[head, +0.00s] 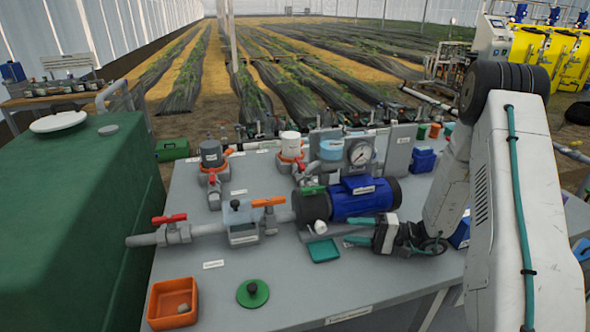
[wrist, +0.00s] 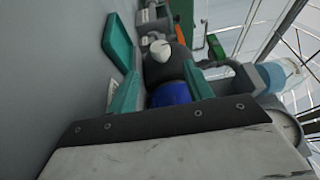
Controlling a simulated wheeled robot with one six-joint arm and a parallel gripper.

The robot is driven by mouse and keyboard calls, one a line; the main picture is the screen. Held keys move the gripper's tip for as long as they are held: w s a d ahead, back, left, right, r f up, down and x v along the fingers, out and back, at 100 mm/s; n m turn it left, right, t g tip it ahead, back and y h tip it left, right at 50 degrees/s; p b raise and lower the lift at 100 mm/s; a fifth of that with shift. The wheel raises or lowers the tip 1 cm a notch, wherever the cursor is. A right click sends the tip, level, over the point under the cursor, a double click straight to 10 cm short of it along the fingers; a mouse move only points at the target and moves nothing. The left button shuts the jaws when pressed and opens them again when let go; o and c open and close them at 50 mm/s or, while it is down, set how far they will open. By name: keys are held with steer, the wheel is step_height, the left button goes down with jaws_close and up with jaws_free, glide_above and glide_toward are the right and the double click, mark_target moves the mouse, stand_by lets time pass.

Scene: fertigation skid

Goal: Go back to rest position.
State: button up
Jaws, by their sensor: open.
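My gripper (head: 349,230) reaches in from the right in the head view, low in front of the blue pump motor (head: 366,197). Its teal fingers point left and are apart, with nothing held between them. In the wrist view my gripper (wrist: 158,75) also shows open, with the dark pump body (wrist: 165,68) and its white cap (wrist: 160,50) seen beyond and between the fingers. My arm is bent down over the right side of the bench. The small teal tray (head: 323,250) lies just left of the fingers; it also shows in the wrist view (wrist: 117,42).
A large green tank (head: 75,220) stands left. The bench's front middle is clear.

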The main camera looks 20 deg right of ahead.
steer(key=s+a+r+n+g+h, duration=0.3)
steer(key=s+a+r+g, duration=0.25)
steer(key=r, duration=0.35)
steer(key=s+a+r+n+g+h, duration=0.25)
steer(key=s+a+r+g, duration=0.25)
steer(key=s+r, duration=0.3)
steer(key=s+d+r+t+h, duration=0.2)
steer(key=s+r+h, duration=0.2)
steer(key=s, duration=0.3)
steer(key=s+d+r+t+h, duration=0.2)
steer(key=s+r+h, duration=0.2)
steer(key=s+h, duration=0.3)
steer(key=shift+s+d+r+m+t, duration=0.25)
steer(key=shift+r+m+t, duration=0.1)
steer(key=shift+m, duration=0.1)
